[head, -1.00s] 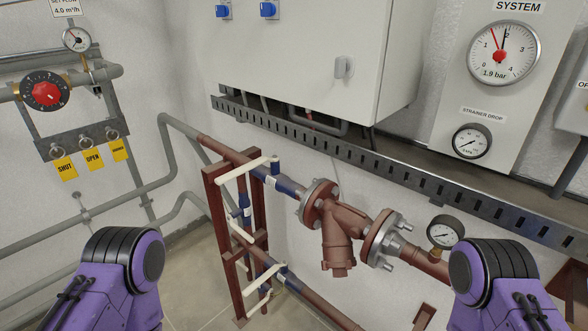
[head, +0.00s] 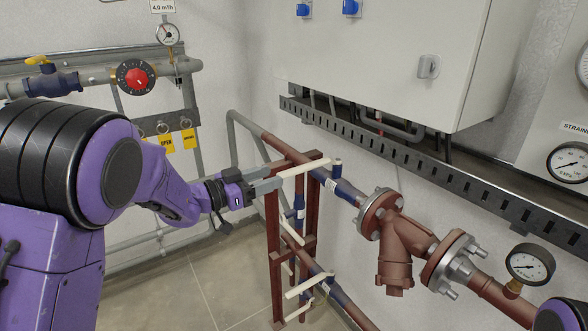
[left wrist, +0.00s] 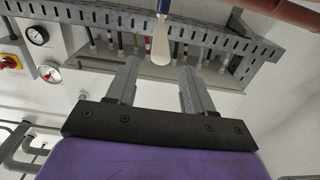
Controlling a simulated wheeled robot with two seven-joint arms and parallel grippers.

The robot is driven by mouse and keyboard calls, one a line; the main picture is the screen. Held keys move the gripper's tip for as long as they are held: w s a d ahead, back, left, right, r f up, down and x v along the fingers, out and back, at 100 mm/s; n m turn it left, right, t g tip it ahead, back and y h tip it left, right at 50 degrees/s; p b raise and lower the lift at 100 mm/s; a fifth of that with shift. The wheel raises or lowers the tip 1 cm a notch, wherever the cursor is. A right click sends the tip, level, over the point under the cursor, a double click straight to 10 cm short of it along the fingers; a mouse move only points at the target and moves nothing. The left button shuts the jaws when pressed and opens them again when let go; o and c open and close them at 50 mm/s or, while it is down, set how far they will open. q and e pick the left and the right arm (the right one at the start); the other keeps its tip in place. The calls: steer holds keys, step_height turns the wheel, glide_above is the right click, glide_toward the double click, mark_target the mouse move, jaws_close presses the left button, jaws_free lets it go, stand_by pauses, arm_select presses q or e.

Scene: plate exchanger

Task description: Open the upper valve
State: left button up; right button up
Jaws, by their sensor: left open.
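The upper valve has a long cream lever (head: 303,168) on a blue body (head: 345,189) in the brown pipe by the red frame. The lever points left, across the frame's top, with its pivot at the right. My left gripper (head: 275,179) is open and empty, its fingertips at the lever's free left end. In the left wrist view, the lever (left wrist: 161,45) lies between and just beyond the tips of the open left gripper (left wrist: 158,70). I cannot tell whether they touch. My right gripper is out of view.
The red frame (head: 275,245) stands just below the left gripper. A lower valve with a cream lever (head: 304,287) sits beneath. The grey cabinet (head: 400,60) and slotted cable tray (head: 380,148) are above and behind. A brown flanged strainer (head: 397,250) is at right.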

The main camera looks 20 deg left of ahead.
mark_target(295, 168)
arm_select(q)
steer(key=p+x, duration=0.2)
steer(key=x, duration=0.5)
steer(key=shift+w+d+r, duration=0.1)
steer(key=shift+w+d, duration=0.05)
steer(key=shift+d, duration=0.05)
steer(key=shift+w+d, duration=0.25)
steer(key=shift+w, duration=0.2)
jaws_close()
